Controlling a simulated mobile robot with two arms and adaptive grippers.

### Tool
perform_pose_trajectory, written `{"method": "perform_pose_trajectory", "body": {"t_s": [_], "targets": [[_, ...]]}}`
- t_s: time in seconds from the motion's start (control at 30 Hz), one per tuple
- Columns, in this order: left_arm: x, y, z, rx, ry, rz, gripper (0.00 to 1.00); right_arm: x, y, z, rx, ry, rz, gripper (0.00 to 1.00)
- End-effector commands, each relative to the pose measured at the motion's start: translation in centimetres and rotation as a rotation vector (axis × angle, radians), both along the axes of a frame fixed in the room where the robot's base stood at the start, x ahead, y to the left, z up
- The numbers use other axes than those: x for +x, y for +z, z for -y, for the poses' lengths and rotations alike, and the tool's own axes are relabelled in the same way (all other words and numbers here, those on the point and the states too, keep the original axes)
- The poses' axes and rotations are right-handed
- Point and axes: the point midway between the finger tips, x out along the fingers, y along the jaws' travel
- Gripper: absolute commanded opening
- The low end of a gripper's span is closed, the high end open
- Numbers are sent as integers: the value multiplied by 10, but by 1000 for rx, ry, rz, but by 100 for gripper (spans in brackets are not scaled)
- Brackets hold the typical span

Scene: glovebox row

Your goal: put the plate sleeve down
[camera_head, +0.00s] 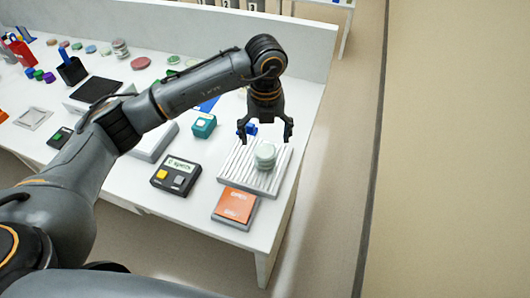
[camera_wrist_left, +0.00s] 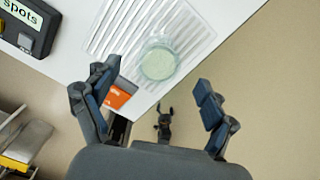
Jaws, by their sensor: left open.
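The plate sleeve (camera_head: 265,156), a short stack of pale green round plates, stands upright on a white ribbed rack (camera_head: 235,166) near the table's right end. My left gripper (camera_head: 265,138) is open and empty, pointing down just above the sleeve. In the left wrist view the sleeve (camera_wrist_left: 158,62) shows from above as a clear-rimmed pale green disc on the rack (camera_wrist_left: 112,28). It lies beyond the spread fingers of my left gripper (camera_wrist_left: 155,86), apart from them. A small dark claw low in the wrist view looks like my right gripper (camera_wrist_left: 164,120); its opening is unclear.
An orange-topped pad (camera_head: 236,206) lies in front of the rack. A counter box with a "spots" display (camera_head: 176,174) and a teal box (camera_head: 204,125) stand to the left. The table's right edge is close; floor lies beyond.

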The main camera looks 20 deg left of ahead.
Motion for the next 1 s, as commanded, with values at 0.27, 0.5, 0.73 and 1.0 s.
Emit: {"method": "perform_pose_trajectory", "body": {"t_s": [0.27, 0.5, 0.73, 1.0], "targets": [[-5, -25, 0, 0, 0, -5, 85, 0, 23, -2, 2, -1, 1, 80], [-5, -54, 0, -1, 0, -1, 85, 1, 29, -3, 3, -1, 1, 80], [-4, -56, 0, -2, -1, 1, 85, 1, 29, -3, 4, -1, 2, 80], [-4, -56, 0, -2, -1, 1, 30, 2, 28, -3, 4, -1, 3, 80]]}}
